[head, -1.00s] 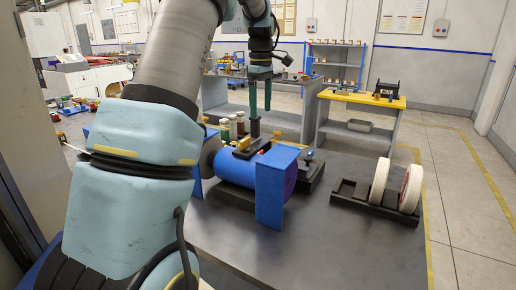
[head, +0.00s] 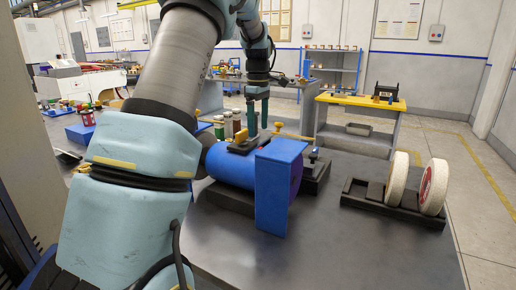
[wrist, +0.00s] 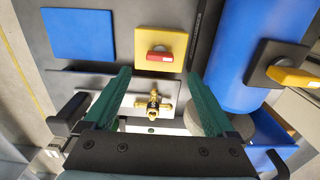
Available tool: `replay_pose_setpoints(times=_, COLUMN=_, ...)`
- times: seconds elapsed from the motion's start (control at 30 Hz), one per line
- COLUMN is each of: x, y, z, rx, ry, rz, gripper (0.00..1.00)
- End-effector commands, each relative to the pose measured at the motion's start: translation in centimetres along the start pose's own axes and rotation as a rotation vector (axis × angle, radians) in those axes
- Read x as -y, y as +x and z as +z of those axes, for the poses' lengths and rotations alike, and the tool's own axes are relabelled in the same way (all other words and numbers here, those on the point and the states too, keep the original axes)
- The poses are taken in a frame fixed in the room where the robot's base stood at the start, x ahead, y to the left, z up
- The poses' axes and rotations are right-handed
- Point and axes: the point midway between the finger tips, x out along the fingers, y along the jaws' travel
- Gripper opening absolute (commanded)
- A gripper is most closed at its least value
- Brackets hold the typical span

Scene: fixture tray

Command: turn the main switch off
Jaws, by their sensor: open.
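In the wrist view, a red switch handle (wrist: 160,57) lies roughly crosswise on a yellow plate (wrist: 172,40). I take this to be the main switch; I cannot make it out in the head view. My gripper (wrist: 158,73) has its two green fingers wide apart and nothing between them. In the wrist picture the fingertips are either side of and just below the red handle; I cannot tell the height gap. In the head view my gripper (head: 258,124) points down behind the blue cylinder.
A brass valve (wrist: 153,104) shows between the fingers. A yellow handle (wrist: 292,76) on a black plate sits by the blue cylinder (wrist: 233,60). A blue panel (wrist: 79,34) lies left of the switch. Two pale wheels (head: 398,180) stand in a black rack at right.

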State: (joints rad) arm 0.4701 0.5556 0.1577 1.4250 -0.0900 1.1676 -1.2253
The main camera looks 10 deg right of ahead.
Motion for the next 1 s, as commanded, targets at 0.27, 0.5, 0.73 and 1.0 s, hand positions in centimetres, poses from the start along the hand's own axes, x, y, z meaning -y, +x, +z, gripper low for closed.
replay_pose_setpoints(times=0.27, x=0.1, y=5.1, z=0.0, rx=0.001, ry=0.0, rz=-0.004, gripper=0.9)
replay_pose_setpoints(times=0.5, x=0.0, y=7.5, z=0.0, rx=0.0, ry=0.0, rz=-0.001, gripper=0.9)
replay_pose_setpoints(times=0.73, x=0.0, y=7.8, z=0.0, rx=0.0, ry=0.0, rz=0.0, gripper=0.9)
replay_pose_setpoints(times=1.0, x=0.0, y=7.8, z=0.0, rx=0.0, ry=0.0, rz=0.0, gripper=0.71)
